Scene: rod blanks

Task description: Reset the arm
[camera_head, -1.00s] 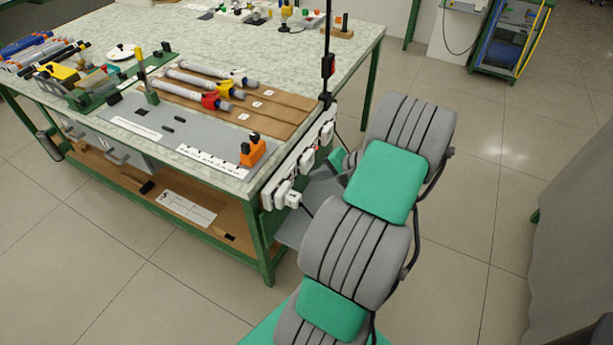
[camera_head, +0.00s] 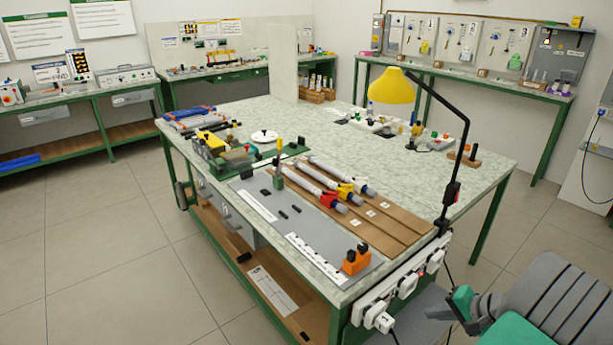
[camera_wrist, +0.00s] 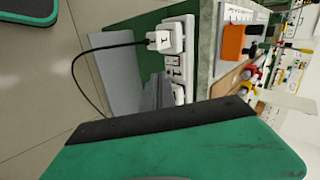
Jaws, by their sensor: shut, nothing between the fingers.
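My arm comes in at the lower right of the head view. My gripper (camera_head: 446,308) is at its end, just right of the workbench (camera_head: 480,165) corner, beside the white socket strip. It is shut and holds nothing that I can see. Its fingertips are small and dark in this view. Several grey rods (camera_head: 322,175) with red and yellow parts lie on a brown grooved board (camera_head: 385,238) on the bench.
The socket strip (camera_head: 405,280) with plugs and a cable runs along the bench's near right edge. A yellow lamp (camera_head: 390,87) stands over the bench on a black arm. An orange block (camera_head: 356,262) sits near the bench corner. Open floor (camera_head: 110,240) lies to the left.

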